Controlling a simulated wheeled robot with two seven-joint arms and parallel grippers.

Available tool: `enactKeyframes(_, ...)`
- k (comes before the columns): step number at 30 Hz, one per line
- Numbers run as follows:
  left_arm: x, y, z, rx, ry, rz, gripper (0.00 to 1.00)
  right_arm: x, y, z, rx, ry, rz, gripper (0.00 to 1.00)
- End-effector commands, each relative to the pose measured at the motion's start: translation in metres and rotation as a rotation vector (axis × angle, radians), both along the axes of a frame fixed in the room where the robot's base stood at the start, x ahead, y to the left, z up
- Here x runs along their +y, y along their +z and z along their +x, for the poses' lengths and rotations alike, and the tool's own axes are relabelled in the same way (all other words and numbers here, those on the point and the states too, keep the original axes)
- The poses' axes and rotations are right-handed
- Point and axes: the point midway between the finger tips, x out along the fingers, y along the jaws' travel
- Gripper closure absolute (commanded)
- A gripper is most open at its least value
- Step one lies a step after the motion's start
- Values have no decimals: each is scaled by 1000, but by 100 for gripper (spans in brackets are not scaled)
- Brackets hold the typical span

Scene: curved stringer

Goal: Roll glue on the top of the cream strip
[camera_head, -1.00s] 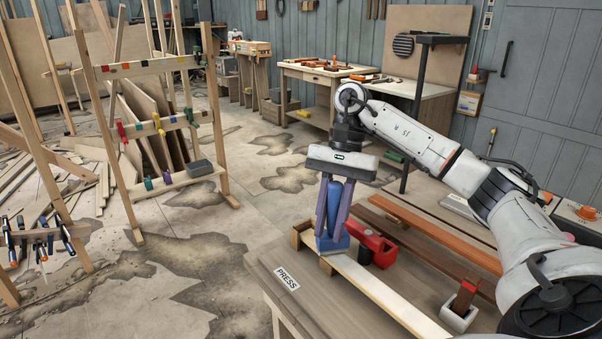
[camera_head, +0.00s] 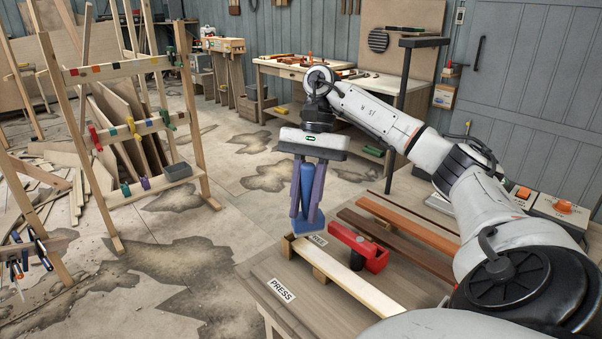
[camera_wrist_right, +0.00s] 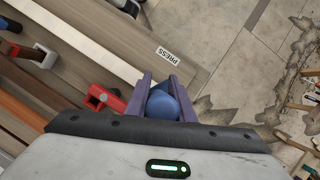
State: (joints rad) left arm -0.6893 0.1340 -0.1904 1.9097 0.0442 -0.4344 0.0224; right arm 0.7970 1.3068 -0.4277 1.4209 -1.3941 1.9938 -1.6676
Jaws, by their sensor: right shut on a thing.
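The cream strip (camera_head: 352,284) lies along the bench on small wooden blocks, running from the far end towards the front right. My right gripper (camera_head: 308,208) is shut on a blue glue roller (camera_head: 306,183), which it holds upright between its purple fingers. The roller's wide blue foot is at the strip's far end and appears raised; I cannot tell whether it touches. In the right wrist view the roller (camera_wrist_right: 163,104) sits between the fingers, with the cream strip (camera_wrist_right: 85,47) to its left. My left gripper is out of view.
A red clamp-like tool (camera_head: 360,247) stands right beside the strip. Brown and reddish boards (camera_head: 405,232) lie farther right. A PRESS label (camera_head: 281,289) marks the bench's left edge. A wooden rack (camera_head: 125,130) stands on the floor at left.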

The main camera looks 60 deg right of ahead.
Motion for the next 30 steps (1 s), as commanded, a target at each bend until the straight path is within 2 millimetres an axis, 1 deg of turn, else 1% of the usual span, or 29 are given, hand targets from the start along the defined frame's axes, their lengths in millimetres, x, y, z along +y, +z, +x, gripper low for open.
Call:
enactKeyframes(1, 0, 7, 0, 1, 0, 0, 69, -1, 9, -1, -2, -2, -1, 100)
enactKeyframes(10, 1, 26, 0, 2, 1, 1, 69, -4, 35, -5, -2, -11, -1, 100)
enactKeyframes(14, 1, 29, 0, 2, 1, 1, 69, -5, 39, -6, -2, -12, -1, 100)
enactKeyframes(23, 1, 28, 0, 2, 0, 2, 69, -4, 38, -6, -2, -12, -1, 100)
enactKeyframes(26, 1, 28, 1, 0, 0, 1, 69, 2, 34, -4, -2, 17, 0, 100)
enactKeyframes(29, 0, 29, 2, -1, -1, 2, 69, 24, 24, 2, -3, 106, 2, 100)
enactKeyframes(30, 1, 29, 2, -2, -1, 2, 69, 38, 18, 6, -4, 163, 3, 100)
